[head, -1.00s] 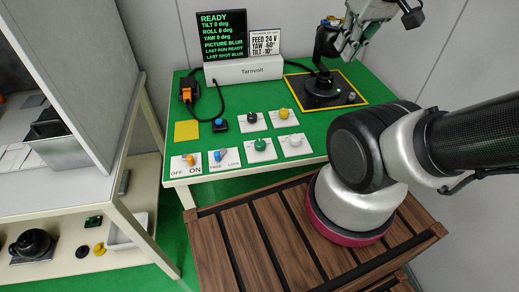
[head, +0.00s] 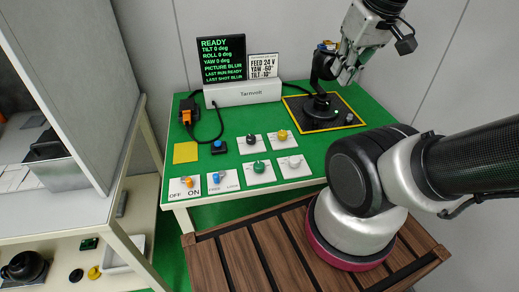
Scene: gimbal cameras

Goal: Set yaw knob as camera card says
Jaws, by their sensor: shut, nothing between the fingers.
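The camera card (head: 262,67) stands at the back of the green bench and reads feed 24 V, yaw -60°, tilt -10°. The dark display (head: 221,61) reads READY, tilt, roll and yaw 0 deg, picture blur. Several knobs sit on white plates: black (head: 251,139), yellow (head: 282,134), green (head: 259,166) and white (head: 294,162). Their labels are too small to read, so I cannot tell which is yaw. The black gimbal (head: 321,72) stands inside a yellow outline. My gripper (head: 347,76) is shut and empty, close to the gimbal's right; I cannot tell if they touch.
An orange OFF/ON switch (head: 187,182) and a blue switch (head: 216,178) are at the front left. An orange plug (head: 186,113) with a black cable and a yellow square (head: 185,153) lie behind them. A shelf unit (head: 125,215) stands left. A wooden slatted top (head: 245,258) is in front.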

